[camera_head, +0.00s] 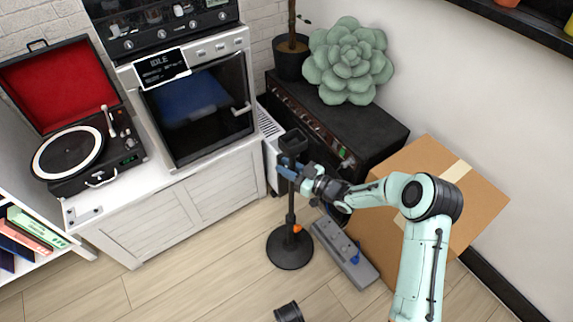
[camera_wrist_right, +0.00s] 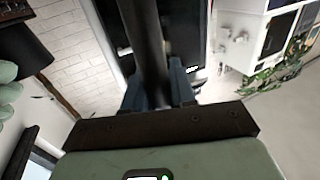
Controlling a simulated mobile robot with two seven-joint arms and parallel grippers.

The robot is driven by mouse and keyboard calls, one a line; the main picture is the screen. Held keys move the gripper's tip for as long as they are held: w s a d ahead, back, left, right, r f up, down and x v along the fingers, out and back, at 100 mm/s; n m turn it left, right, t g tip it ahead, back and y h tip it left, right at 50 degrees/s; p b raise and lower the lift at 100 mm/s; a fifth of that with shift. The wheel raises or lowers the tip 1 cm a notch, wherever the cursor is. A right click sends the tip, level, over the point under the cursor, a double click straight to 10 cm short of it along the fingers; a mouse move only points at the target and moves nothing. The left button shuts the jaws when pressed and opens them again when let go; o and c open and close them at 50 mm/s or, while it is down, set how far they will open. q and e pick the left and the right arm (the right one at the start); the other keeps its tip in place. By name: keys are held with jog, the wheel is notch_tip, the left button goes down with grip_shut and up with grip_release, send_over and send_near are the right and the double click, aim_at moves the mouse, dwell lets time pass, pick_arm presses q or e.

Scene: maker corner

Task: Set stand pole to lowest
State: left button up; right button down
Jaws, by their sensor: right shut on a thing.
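The stand (camera_head: 289,250) has a round black base on the wood floor, in front of the cabinet. Its thin dark pole (camera_head: 291,208) rises upright to a black head (camera_head: 292,142). An orange knob (camera_head: 297,229) sits low on the pole. My right gripper (camera_head: 287,172) is shut on the upper pole, just below the head. In the right wrist view the dark pole (camera_wrist_right: 147,45) runs between the blue fingers (camera_wrist_right: 160,92). The fingers hide part of the pole. My left gripper is not in view.
A grey power strip (camera_head: 344,255) lies right of the base. A cardboard box (camera_head: 405,180) and a black amplifier (camera_head: 335,120) with a succulent (camera_head: 348,62) stand behind my right arm. A white cabinet (camera_head: 170,215) carries an oven (camera_head: 200,110) and record player (camera_head: 75,150). Floor at left is clear.

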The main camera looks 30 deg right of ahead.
jog(key=shift+s+f, duration=0.15)
jog(key=shift+f, duration=0.3)
jog(key=c, duration=1)
grip_release()
jog(key=shift+r, duration=0.1)
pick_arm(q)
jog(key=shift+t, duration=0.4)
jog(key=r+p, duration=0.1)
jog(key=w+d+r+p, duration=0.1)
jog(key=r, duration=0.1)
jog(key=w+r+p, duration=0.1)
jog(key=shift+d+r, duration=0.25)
pick_arm(e)
jog(key=v, duration=1.3)
jog(key=shift+s+d+r, duration=0.1)
jog(key=shift+r, duration=0.05)
